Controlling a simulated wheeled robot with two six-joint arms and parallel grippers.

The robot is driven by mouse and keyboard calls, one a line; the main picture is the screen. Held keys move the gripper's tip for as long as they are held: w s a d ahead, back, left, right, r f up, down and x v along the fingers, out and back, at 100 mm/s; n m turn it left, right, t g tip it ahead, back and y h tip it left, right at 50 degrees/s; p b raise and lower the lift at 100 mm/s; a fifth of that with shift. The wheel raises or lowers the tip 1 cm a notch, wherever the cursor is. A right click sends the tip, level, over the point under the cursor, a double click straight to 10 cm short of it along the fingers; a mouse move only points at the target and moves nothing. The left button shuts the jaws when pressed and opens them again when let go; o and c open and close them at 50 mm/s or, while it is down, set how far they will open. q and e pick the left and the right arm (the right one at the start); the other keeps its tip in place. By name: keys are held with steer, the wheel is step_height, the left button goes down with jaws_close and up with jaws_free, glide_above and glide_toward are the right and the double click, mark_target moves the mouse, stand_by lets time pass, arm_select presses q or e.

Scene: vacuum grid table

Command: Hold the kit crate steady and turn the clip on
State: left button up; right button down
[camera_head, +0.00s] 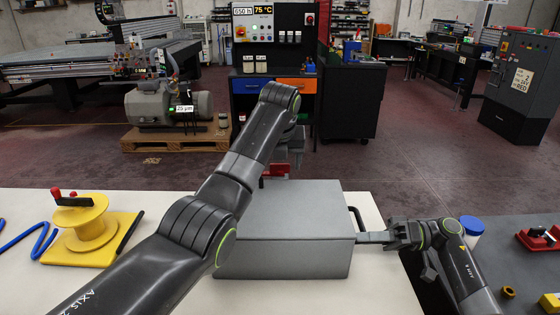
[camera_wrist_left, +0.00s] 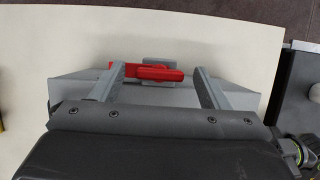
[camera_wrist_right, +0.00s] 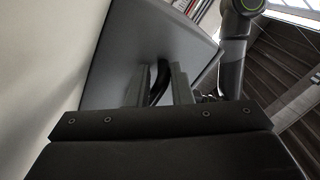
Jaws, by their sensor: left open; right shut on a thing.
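The grey kit crate (camera_head: 295,215) stands closed on the pale table in front of me. The red clip (camera_wrist_left: 150,73) is on the crate's far side, on a grey plate. It lies lengthwise across the left wrist view, and a bit of it shows in the head view (camera_head: 278,169). My left gripper (camera_wrist_left: 158,70) is open, with a finger on either side of the clip's red lever. I cannot tell if they touch it. My right gripper (camera_head: 372,237) is shut on the black handle (camera_wrist_right: 160,80) on the crate's right side.
A yellow spool (camera_head: 82,222) on a yellow base and a blue hose (camera_head: 28,240) lie on the table at the left. A blue-lidded jar (camera_head: 471,227) and a red tool (camera_head: 537,238) are on the dark surface at the right.

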arm_select(q)
steer(key=c, duration=1)
steer(key=shift+n, duration=0.4)
steer(key=shift+d+n+g+y, duration=0.15)
steer(key=shift+n+y, duration=0.35)
steer(key=shift+n, duration=0.7)
steer(key=shift+d+n+g+y, duration=0.15)
steer(key=shift+n+y, duration=0.35)
steer(key=shift+n, duration=0.7)
steer(key=shift+a, duration=0.1)
steer(key=o, duration=1)
steer(key=v, duration=1.2)
